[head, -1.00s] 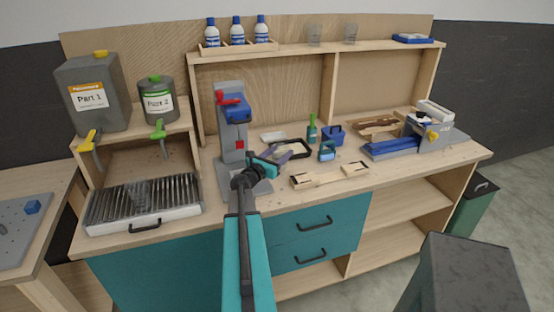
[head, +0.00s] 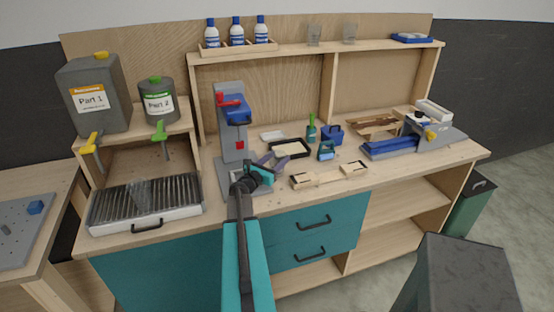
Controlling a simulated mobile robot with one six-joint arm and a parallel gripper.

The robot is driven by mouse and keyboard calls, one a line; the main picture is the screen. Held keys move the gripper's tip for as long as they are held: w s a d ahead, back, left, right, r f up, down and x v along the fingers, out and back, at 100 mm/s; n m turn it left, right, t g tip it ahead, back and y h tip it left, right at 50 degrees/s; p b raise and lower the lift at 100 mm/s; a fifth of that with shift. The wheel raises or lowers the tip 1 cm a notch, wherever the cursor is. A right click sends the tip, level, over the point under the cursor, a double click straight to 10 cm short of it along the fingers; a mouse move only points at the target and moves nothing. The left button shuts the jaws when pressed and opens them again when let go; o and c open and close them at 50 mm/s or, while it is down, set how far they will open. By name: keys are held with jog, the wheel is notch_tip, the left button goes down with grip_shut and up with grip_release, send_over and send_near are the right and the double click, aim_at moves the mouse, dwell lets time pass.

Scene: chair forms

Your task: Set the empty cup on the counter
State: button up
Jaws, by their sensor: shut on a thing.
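My gripper (head: 276,162) is over the counter (head: 215,220), in front of the blue and grey press. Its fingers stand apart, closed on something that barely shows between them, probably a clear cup. I cannot tell if it touches the counter or what it contains. Another clear cup (head: 140,194) stands on the slatted tray (head: 100,218) at the left, well away from my gripper. Two more clear cups, one left (head: 314,35) and one right (head: 350,34), stand on the high shelf.
The press (head: 232,130) stands behind my gripper. A black-rimmed tray (head: 308,148), a blue caddy (head: 332,134) and a wooden piece (head: 330,178) lie to its right. Two labelled containers, Part 1 (head: 90,100) and Part 2 (head: 157,102), stand above the slatted tray.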

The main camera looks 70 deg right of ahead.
jog(key=shift+f+b, duration=0.2)
jog(key=shift+b, duration=0.15)
jog(key=o, duration=0.8)
jog(key=shift+r+p, duration=0.2)
jog(key=shift+p, duration=0.15)
jog(key=b+v, duration=0.4)
jog(key=v, duration=0.6)
jog(key=shift+w+a, duration=0.1)
jog(key=shift+a, duration=0.25)
jog(key=shift+w+a, duration=0.2)
jog(key=shift+a, duration=0.4)
